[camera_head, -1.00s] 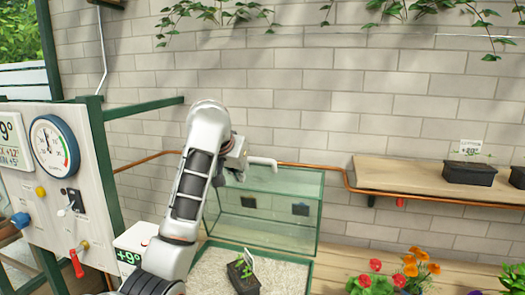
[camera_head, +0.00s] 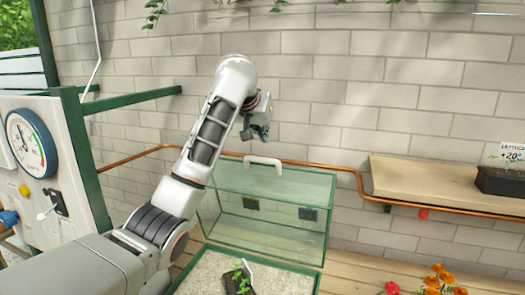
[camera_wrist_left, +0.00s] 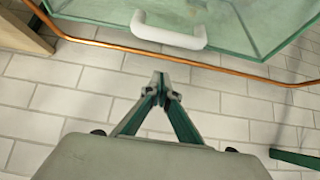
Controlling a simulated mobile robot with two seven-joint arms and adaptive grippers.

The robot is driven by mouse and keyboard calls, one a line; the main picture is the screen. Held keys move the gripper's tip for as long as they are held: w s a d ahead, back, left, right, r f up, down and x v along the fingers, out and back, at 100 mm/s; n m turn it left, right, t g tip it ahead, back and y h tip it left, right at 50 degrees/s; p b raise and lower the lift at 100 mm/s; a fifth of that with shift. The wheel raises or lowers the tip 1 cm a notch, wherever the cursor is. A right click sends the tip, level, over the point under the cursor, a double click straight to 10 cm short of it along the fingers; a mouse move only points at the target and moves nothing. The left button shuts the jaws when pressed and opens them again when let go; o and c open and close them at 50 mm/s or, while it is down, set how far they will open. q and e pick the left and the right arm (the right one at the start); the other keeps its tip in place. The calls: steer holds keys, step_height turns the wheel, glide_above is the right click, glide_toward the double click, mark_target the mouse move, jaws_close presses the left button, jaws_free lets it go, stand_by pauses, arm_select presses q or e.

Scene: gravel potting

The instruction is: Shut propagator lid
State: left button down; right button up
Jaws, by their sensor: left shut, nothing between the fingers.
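The propagator lid (camera_head: 285,216) is a clear glass box with green edges and a white handle (camera_head: 263,162). It stands raised and open at the back of the gravel-filled base (camera_head: 205,272), near the brick wall. My left gripper (camera_head: 262,138) is above the lid, close to the white handle but apart from it. In the left wrist view the two fingertips (camera_wrist_left: 160,82) meet with nothing between them, and the handle (camera_wrist_left: 168,32) shows beyond them. My right gripper is not in view.
A small dark pot with a seedling (camera_head: 238,280) sits on the gravel. A copper pipe (camera_head: 340,166) runs along the wall behind the lid. A wooden shelf (camera_head: 440,186) is at the right. A panel with a gauge (camera_head: 30,145) stands at the left.

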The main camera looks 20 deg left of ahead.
mark_target(265, 168)
arm_select(q)
steer(key=x, duration=0.3)
steer(key=shift+w+f, duration=0.2)
steer(key=shift+w, duration=0.05)
steer(key=shift+s+f, duration=0.35)
steer(key=shift+s, duration=0.3)
steer(key=shift+s+a+f+p, duration=0.1)
steer(key=shift+s+f+p, duration=0.15)
steer(key=shift+s, duration=0.35)
steer(key=shift+s+f+p, duration=0.15)
steer(key=shift+s+f, duration=0.05)
steer(key=shift+s, duration=0.4)
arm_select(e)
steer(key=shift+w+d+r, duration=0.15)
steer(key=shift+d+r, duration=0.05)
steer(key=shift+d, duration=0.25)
